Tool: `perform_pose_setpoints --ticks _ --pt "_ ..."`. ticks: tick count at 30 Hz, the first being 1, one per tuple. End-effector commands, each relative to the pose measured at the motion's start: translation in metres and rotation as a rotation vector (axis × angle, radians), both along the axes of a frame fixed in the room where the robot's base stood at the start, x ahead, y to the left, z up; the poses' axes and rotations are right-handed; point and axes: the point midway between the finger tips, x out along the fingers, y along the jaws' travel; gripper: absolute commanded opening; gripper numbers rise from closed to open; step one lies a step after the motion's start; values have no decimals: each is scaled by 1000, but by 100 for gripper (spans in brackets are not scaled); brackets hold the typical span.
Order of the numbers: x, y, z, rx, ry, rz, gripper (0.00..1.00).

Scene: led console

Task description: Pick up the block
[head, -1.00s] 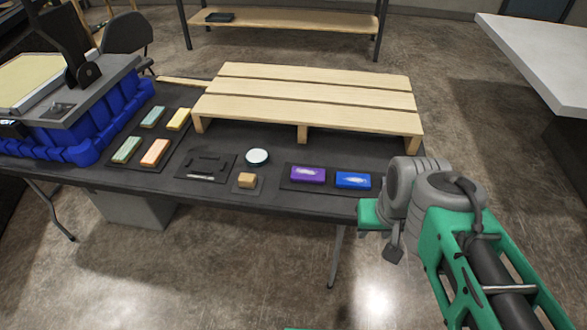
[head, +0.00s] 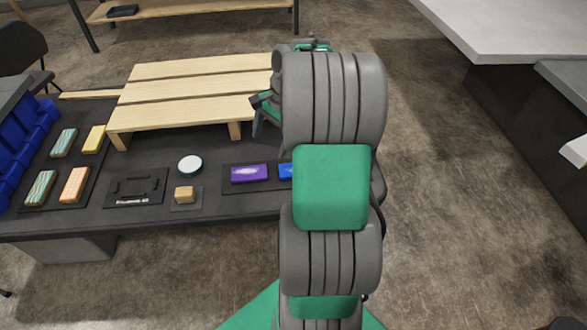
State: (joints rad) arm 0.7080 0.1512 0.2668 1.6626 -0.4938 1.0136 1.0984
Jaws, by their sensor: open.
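The block (head: 184,193) is a small tan wooden cube. It sits on a small dark square pad near the front edge of the dark table (head: 225,209). My gripper (head: 256,112) shows only in part, to the left of my arm and over the front right part of the slatted wooden platform. It is open and apart from the block, up and to the right of it in the picture. My arm hides the rest of the gripper.
A round white-topped tin (head: 190,165) stands just behind the block. The slatted wooden platform (head: 185,92) stands behind.

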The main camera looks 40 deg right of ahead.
Motion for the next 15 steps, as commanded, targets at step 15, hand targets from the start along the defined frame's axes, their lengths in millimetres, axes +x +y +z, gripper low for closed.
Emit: perform_pose_setpoints --ticks 15 --pt "-58 -152 -120 266 149 -719 80"
